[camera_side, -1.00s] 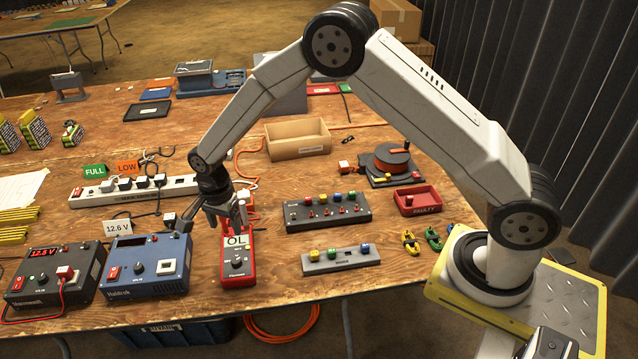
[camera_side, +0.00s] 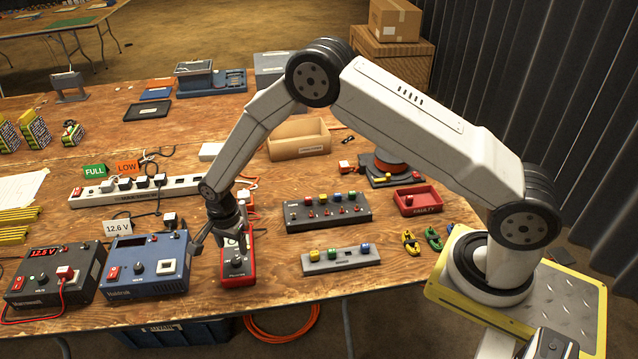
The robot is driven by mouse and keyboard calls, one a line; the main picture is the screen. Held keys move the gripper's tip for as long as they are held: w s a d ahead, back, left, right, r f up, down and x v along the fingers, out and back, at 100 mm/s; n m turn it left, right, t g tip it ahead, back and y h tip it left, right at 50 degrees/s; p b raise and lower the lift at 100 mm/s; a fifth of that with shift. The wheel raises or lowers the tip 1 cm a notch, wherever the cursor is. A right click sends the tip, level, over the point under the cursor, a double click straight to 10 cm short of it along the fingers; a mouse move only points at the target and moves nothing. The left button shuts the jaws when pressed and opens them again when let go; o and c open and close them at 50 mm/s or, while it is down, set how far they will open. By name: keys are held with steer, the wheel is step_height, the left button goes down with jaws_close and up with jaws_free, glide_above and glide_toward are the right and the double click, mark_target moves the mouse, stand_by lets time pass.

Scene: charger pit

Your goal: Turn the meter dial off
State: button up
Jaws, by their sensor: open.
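The red meter (camera_side: 237,278) lies on the wooden table near its front edge, right of the blue charger. Its dark round dial (camera_side: 237,260) shows on the lower part of its face. My gripper (camera_side: 219,243) is open and empty, pointing down over the upper left of the meter, just short of the dial. The gripper hides most of the meter's display. I cannot tell whether the fingers touch the meter.
A blue charger (camera_side: 145,265) stands close on the left, with a dark charger (camera_side: 50,277) beyond it. A grey block with coloured knobs (camera_side: 340,260) lies to the right, and a larger switch panel (camera_side: 328,214) behind it. A power strip (camera_side: 130,190) lies behind.

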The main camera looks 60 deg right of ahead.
mark_target(236, 260)
steer(key=shift+f, duration=2.55)
jaws_close()
